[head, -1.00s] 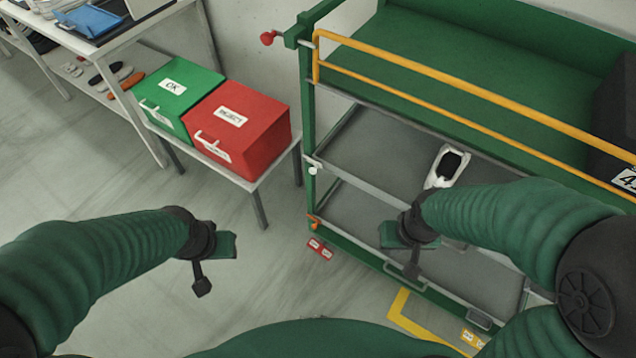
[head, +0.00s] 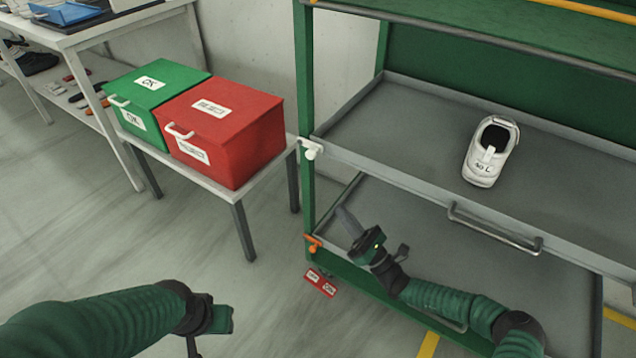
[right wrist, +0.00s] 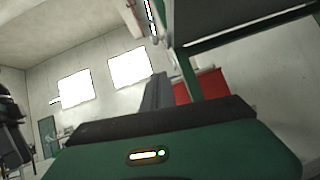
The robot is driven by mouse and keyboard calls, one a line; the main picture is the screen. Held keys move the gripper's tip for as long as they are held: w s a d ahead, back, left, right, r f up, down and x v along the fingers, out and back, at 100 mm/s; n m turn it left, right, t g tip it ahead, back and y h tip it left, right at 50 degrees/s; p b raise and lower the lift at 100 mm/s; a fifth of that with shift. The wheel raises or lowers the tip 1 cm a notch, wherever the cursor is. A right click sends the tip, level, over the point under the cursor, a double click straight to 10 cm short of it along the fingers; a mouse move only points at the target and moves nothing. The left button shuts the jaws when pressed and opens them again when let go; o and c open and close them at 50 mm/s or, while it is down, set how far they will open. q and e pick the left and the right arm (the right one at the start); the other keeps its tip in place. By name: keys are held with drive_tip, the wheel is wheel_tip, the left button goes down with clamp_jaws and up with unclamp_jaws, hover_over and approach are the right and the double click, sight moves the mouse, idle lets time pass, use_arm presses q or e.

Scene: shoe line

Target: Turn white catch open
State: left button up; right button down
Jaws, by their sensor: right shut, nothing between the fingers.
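The white catch (head: 311,150) sits on the green corner post of the rack, at the left end of the upper grey tray's front edge. My right gripper (head: 345,216) is below and to the right of the catch, apart from it, over the lower tray's front left. Its fingers are together, empty, and point up and left. They also show in the right wrist view (right wrist: 156,92), where I cannot make out the catch clearly. My left gripper (head: 205,330) is at the bottom of the head view, partly cut off, far from the rack.
A white shoe (head: 491,152) stands on the upper tray (head: 400,120). Red (head: 228,130) and green (head: 155,92) boxes stand on a table left of the post.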

drive_tip(key=shift+a, duration=0.1)
drive_tip(key=s+d+r+b+x, duration=0.1)
drive_tip(key=b+x, duration=0.4)
drive_tip(key=x, duration=0.8)
drive_tip(key=shift+d+r+g, duration=0.15)
drive_tip(key=shift+r+g, duration=0.15)
drive_tip(key=shift+r, duration=0.25)
